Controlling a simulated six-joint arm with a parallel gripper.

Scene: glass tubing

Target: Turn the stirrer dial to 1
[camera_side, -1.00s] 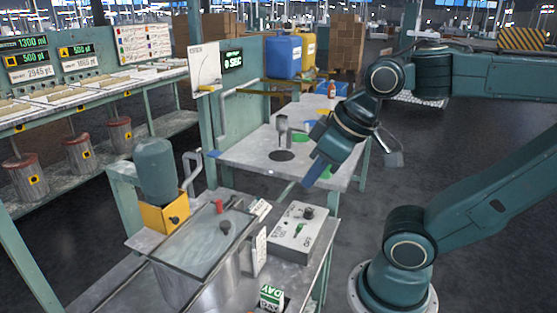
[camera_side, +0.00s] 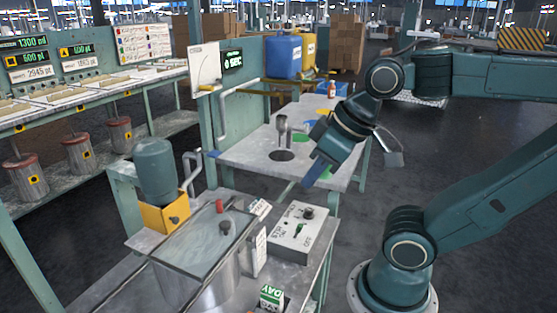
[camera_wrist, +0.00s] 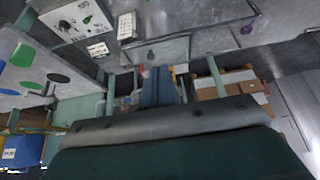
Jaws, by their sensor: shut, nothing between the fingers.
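The grey control box (camera_side: 297,235) stands on the right side of the near bench, with printed labels on its top. It carries a small green dial (camera_side: 299,229) and a black knob (camera_side: 307,212); which of them is the stirrer dial and what it reads are too small to tell. In the wrist view the box (camera_wrist: 75,8) is at the upper left, with the green knob (camera_wrist: 87,19) and dark knob (camera_wrist: 64,25). My gripper (camera_side: 308,182) is shut and empty, above and beyond the box, apart from it. Its blue fingers (camera_wrist: 157,72) lie together in the wrist view.
A covered steel tank (camera_side: 195,245) with a red and a black knob on its lid stands left of the box. A green-and-white carton (camera_side: 271,296) sits in front. A back table (camera_side: 240,160) holds a tap stand and coloured discs. Space above the box is clear.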

